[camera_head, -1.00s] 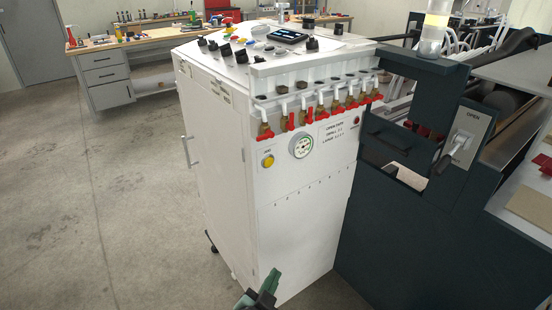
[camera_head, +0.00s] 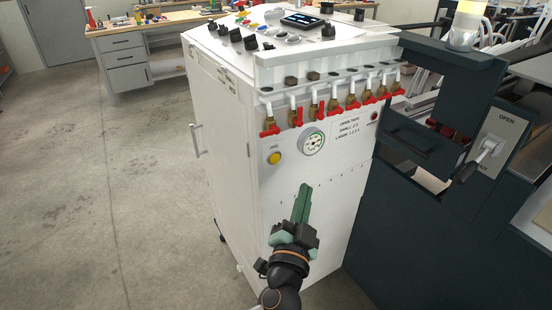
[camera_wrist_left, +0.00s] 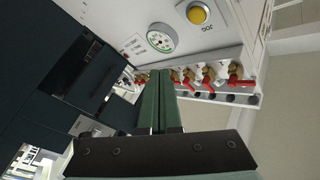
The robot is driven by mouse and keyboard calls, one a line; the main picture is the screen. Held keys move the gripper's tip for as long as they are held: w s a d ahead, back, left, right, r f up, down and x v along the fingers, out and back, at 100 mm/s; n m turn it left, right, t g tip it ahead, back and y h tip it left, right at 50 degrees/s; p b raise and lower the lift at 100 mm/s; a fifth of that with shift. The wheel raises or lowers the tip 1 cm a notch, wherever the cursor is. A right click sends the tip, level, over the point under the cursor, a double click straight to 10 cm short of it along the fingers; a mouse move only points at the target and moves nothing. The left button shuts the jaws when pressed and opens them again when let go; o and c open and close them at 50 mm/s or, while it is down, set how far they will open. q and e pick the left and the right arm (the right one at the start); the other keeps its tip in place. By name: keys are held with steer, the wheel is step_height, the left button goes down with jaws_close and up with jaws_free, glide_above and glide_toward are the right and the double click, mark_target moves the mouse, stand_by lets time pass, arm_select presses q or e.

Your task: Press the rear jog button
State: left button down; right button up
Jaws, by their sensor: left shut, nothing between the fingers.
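The yellow round jog button (camera_head: 275,158) sits on the white cabinet's front panel, left of a round gauge (camera_head: 313,143) and below the red-handled valves. It also shows in the left wrist view (camera_wrist_left: 198,14) near the top, with its label beside it. My left gripper (camera_head: 304,188) is in front of the cabinet panel, lower and to the right of the button in the head view. Its green fingers are closed together and hold nothing. In the left wrist view the fingers (camera_wrist_left: 158,75) point toward the panel, apart from the button. My right gripper is not in view.
A row of valves with red handles (camera_head: 316,112) projects from the cabinet above the button. A dark machine frame (camera_head: 420,220) with an OPEN lever (camera_head: 487,148) stands at the right. The floor (camera_head: 110,200) left of the cabinet is clear. A workbench (camera_head: 150,33) stands behind.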

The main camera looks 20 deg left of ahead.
mark_target(275, 159)
arm_select(q)
steer(key=w+a+p, duration=0.1)
steer(key=w+a, duration=0.4)
steer(key=a, duration=0.2)
steer(key=shift+w+p, duration=0.2)
steer(key=shift+p, duration=0.15)
stand_by(1.9)
steer(key=shift+w+a, duration=0.3)
steer(key=shift+w+a+b, duration=0.25)
steer(key=shift+a+b, duration=0.05)
steer(key=shift+a, duration=0.05)
stand_by(0.9)
steer(key=shift+s+d, duration=0.55)
steer(key=shift+d, duration=0.1)
steer(key=shift+d, duration=0.1)
